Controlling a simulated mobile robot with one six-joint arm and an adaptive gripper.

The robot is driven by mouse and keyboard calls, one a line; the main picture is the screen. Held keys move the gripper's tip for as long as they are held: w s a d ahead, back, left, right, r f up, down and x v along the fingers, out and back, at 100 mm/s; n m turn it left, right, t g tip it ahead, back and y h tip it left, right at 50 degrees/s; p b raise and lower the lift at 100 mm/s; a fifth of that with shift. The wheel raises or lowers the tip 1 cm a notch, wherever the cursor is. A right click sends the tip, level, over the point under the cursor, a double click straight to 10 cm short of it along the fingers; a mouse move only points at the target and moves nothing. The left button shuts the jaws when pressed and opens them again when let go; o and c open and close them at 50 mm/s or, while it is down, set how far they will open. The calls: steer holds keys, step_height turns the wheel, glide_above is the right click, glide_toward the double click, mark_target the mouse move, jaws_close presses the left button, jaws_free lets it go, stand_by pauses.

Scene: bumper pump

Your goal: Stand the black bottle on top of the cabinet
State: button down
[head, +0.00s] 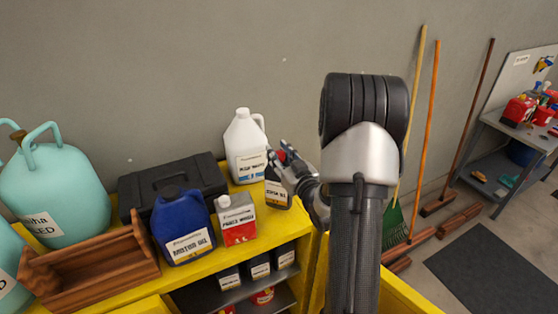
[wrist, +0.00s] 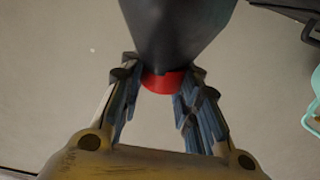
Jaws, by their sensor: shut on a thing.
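The black bottle (head: 277,196) with a pale label is at the right end of the yellow cabinet (head: 202,268), beside the white jug. It looks upright. I cannot tell whether its base touches the cabinet top. My gripper (head: 284,164) comes from the right and is shut on the bottle's upper part, hiding some of it. In the wrist view the bottle's dark body (wrist: 175,30) and red cap (wrist: 162,82) show between the blue-grey fingers of my gripper (wrist: 160,92).
On the cabinet top stand a white jug (head: 246,145), a red-and-white can (head: 236,220), a blue jug (head: 183,228), a black case (head: 150,187), a wooden tray (head: 92,268) and a teal tank (head: 58,185). Brooms lean on the wall to the right.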

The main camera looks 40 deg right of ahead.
step_height(320, 180, down, 2)
steer(key=shift+w+d+f, duration=0.1)
steer(key=shift+f, duration=0.05)
stand_by(0.3)
steer(key=c, duration=1.7)
jaws_free()
steer(key=shift+f, duration=0.25)
steer(key=o, duration=0.5)
steer(key=shift+r, duration=0.2)
